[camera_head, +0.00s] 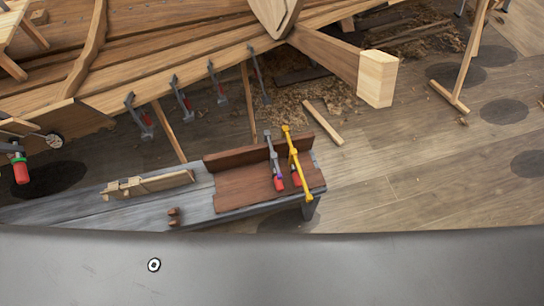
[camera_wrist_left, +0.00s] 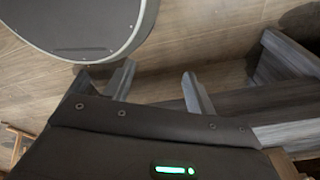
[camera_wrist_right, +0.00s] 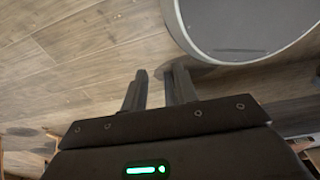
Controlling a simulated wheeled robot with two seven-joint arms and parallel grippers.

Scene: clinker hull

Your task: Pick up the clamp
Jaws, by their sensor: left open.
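A grey bar clamp with a red handle (camera_head: 274,162) lies on the near workbench, over the reddish-brown boards. A yellow bar clamp (camera_head: 295,160) lies just to its right, also with a red part at its lower end. Which one the task means cannot be told. My left gripper (camera_wrist_left: 160,84) is open and empty in the left wrist view, above the floor beside a grey wooden piece. My right gripper (camera_wrist_right: 155,84) shows a narrow gap between its fingers, with nothing between them. Neither gripper shows in the head view, and no clamp shows in the wrist views.
The grey workbench (camera_head: 80,211) carries brown boards (camera_head: 240,184), a pale wooden tool (camera_head: 150,184) and small wood blocks (camera_head: 174,216). Several more clamps (camera_head: 183,97) hang on the hull planking (camera_head: 160,75) behind.

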